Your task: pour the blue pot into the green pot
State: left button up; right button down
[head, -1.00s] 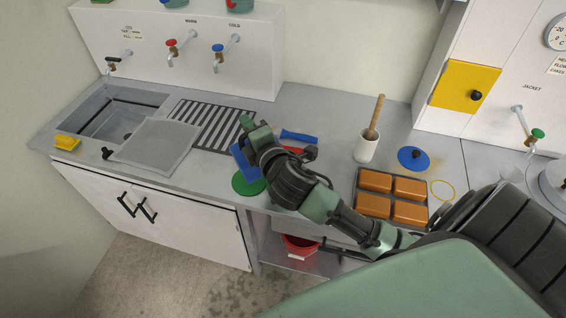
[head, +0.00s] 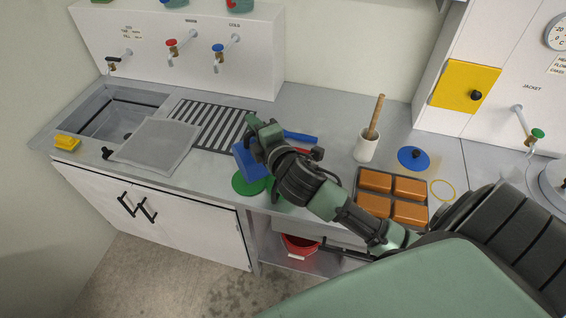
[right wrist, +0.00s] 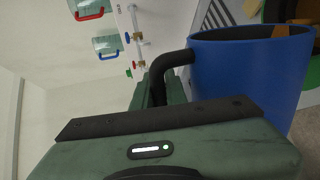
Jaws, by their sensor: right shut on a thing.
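The blue pot (head: 249,163) is mostly behind my right gripper (head: 258,133) in the head view, and looks tilted above the worktop. In the right wrist view, the blue pot (right wrist: 245,80) fills the right side, and its black handle (right wrist: 166,70) runs down into my right gripper, which is shut on it. A flat, round green shape (head: 250,184) lies below the blue pot at the worktop's front edge. A little more green (head: 275,193) shows beside my arm. I cannot tell which green part is the green pot; my arm hides much there. My left gripper is not in view.
A tray of orange blocks (head: 410,211), a white container with a wooden-handled tool (head: 366,148) and a blue lid (head: 413,158) stand to the right. Left are a striped drain panel (head: 210,124) and the sink (head: 105,120). A red bucket (head: 300,245) sits below.

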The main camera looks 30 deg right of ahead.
jog(key=shift+s+d+r+m+p, duration=0.1)
jog(key=shift+d+r+m+p, duration=0.1)
jog(key=shift+d+m+p, duration=0.3)
jog(key=shift+d+r+m+p, duration=0.1)
jog(key=shift+d+r+m, duration=0.15)
jog(key=shift+d, duration=0.4)
dwell(0.4)
jog(key=shift+s+d+m+y+p, duration=0.1)
jog(key=shift+d+m+y+p, duration=0.3)
jog(key=shift+d+m, duration=0.5)
dwell(0.4)
